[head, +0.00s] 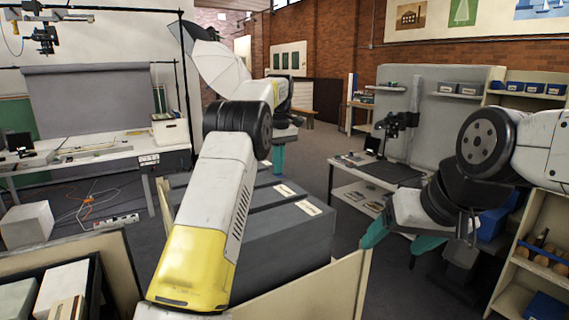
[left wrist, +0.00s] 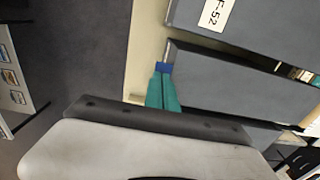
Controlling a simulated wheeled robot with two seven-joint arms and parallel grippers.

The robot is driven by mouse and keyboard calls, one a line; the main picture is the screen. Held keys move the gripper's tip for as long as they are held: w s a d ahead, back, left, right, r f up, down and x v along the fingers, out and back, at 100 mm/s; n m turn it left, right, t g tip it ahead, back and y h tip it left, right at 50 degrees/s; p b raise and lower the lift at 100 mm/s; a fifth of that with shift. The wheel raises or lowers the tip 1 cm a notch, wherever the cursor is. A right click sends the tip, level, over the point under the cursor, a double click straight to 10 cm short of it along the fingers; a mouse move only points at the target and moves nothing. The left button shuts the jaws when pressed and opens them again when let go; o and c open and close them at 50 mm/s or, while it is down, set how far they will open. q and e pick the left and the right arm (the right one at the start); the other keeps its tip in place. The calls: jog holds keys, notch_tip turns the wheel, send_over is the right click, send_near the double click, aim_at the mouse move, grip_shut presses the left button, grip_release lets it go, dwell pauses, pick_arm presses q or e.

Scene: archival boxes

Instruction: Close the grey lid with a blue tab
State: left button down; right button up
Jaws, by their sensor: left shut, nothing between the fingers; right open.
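In the left wrist view, the blue tab (left wrist: 163,67) sits at the left end of a dark grey lid (left wrist: 225,85). My left gripper, with its teal fingers together (left wrist: 162,80), is shut and empty right at the tab; I cannot tell whether it touches. The lid's exact angle is unclear. In the head view, the left gripper (head: 278,158) is beyond the grey boxes (head: 285,245), and my arm covers part of them; the tab is hidden there. My right gripper (head: 398,240) is open and empty, to the right of the boxes.
A neighbouring grey box with an F-52 label (left wrist: 213,12) lies beside the lid. Coloured contents (left wrist: 297,72) show in a gap at the right. A pale crate wall (head: 335,285) borders the boxes. A shelf unit (head: 530,245) stands near my right arm.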

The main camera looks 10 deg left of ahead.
pick_arm(q)
jog(key=shift+s+f, duration=0.1)
jog(key=shift+f, duration=0.5)
jog(key=shift+r, duration=2.3)
jog(key=s, duration=0.5)
jog(key=s+d+r, duration=0.1)
jog(key=s, duration=0.4)
jog(key=s+d, duration=0.1)
jog(key=s, duration=0.4)
jog(key=shift+s+d+r, duration=0.15)
jog(key=shift+s+r, duration=0.1)
jog(key=shift+r, duration=0.05)
jog(key=s+a+m+t, duration=0.1)
jog(key=s, duration=0.3)
jog(key=s+a+r+m+t+h, duration=0.1)
jog(key=s+a+m, duration=0.1)
jog(key=s, duration=0.3)
jog(key=s+a+r+m+t+h, duration=0.1)
jog(key=s+a, duration=0.1)
jog(key=s, duration=0.2)
jog(key=shift+s, duration=0.25)
jog(key=s+f+m+t, duration=0.3)
jog(key=s+f+m, duration=0.1)
jog(key=s, duration=0.6)
jog(key=shift+s+a+f, duration=0.2)
jog(key=shift+s+f, duration=0.1)
jog(key=shift+f, duration=0.2)
